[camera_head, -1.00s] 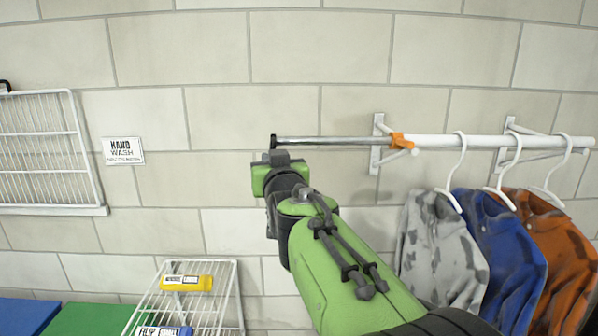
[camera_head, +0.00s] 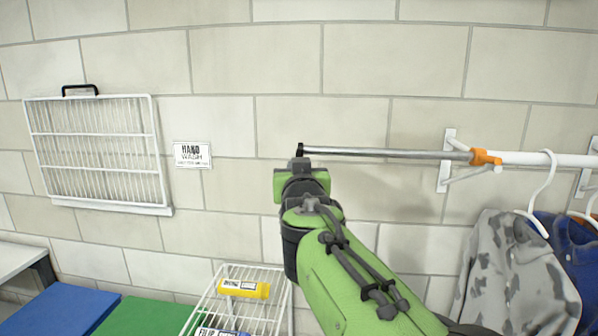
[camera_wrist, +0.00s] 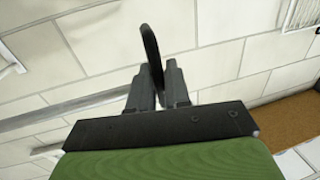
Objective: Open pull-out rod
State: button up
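The pull-out rod (camera_head: 385,153) is a grey metal bar that extends left from an orange collar (camera_head: 485,157) on a white wall-mounted rail (camera_head: 560,160). Its black end piece (camera_head: 299,150) is at the far left of the bar, just above my gripper (camera_head: 300,163). In the wrist view, the black end piece (camera_wrist: 151,50) stands between the two fingers of my gripper (camera_wrist: 158,85), which appear closed around it. The grey bar (camera_wrist: 62,122) crosses to the left behind the fingers.
A grey patterned jacket (camera_head: 520,275) and a blue jacket (camera_head: 570,255) hang on white hangers at the right. A white wire rack (camera_head: 95,155) is on the wall at the left. Below are a wire shelf (camera_head: 265,300) with a yellow box (camera_head: 244,288) and blue and green surfaces.

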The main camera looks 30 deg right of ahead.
jog(key=shift+o, duration=1)
jog(key=v, duration=1.5)
jog(key=shift+s+a+b, duration=0.2)
jog(key=shift+s+b, duration=0.15)
